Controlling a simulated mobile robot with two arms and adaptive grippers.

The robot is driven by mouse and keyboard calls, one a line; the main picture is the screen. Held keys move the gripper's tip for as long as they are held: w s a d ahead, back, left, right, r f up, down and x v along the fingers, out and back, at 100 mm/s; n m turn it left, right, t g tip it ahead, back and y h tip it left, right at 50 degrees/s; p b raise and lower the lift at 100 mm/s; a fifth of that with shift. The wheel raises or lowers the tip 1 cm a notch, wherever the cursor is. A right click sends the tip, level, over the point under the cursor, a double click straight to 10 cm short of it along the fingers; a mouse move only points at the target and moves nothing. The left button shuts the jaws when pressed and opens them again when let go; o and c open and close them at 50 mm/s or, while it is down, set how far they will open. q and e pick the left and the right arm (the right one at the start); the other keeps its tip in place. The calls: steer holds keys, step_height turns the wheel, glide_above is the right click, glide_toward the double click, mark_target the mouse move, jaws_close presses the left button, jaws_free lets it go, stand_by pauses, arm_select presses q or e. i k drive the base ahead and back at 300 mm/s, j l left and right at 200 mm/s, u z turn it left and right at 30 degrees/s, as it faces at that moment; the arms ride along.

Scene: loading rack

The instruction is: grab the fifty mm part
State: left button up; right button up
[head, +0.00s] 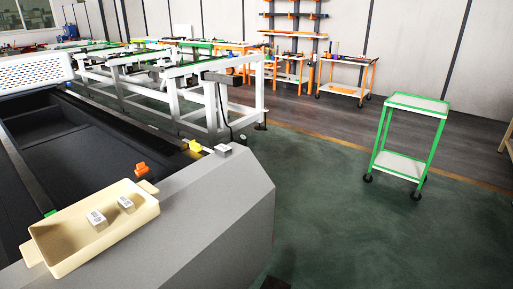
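A cream tray (72,262) sits at the lower left on the edge of a large grey machine. Two small light-grey metal parts lie in it: a larger block (97,220) near the middle and a smaller block (126,204) to its right. Both have dark markings too small to read. Another grey block (223,150) rests on the machine's corner at the upper right of the ledge. I cannot tell which is the fifty mm part. Neither of my grippers is in view.
The grey machine (215,205) has a dark recessed bed (70,140). Orange (141,169) and yellow (194,145) pieces sit along its edge. A green-framed cart (415,103) stands at right on open green floor (345,225). White frames (210,105) and shelves stand behind.

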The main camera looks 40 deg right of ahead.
mark_target(224, 151)
steer(key=z, duration=0.9)
steer(key=i+l, duration=0.1)
